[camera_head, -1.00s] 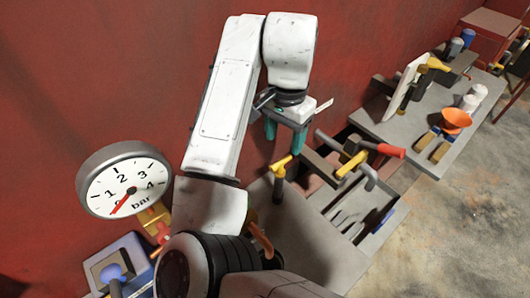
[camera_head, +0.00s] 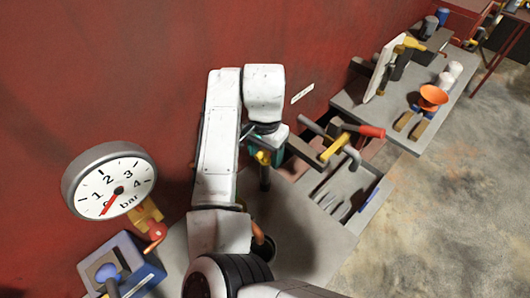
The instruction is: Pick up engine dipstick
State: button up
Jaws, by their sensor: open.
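The engine dipstick looks to be the yellow-topped piece (camera_head: 262,157) with a dark stem, standing upright on the grey bench (camera_head: 305,235) beside the red wall. My gripper (camera_head: 260,152), with teal fingers, is open and close around or over the yellow top. My arm and wrist hide part of the gripper, so I cannot tell whether the fingers touch it.
A pressure gauge (camera_head: 112,187) and a blue box (camera_head: 118,265) stand at left. Farther right is an orange funnel (camera_head: 432,97).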

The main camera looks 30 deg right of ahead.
jog(key=shift+c, duration=0.2)
grip_shut()
dwell(0.4)
notch_tip(320, 180, up, 18)
dwell(0.9)
jog(key=c, duration=0.6)
grip_release()
jog(key=shift+f, duration=0.1)
grip_shut()
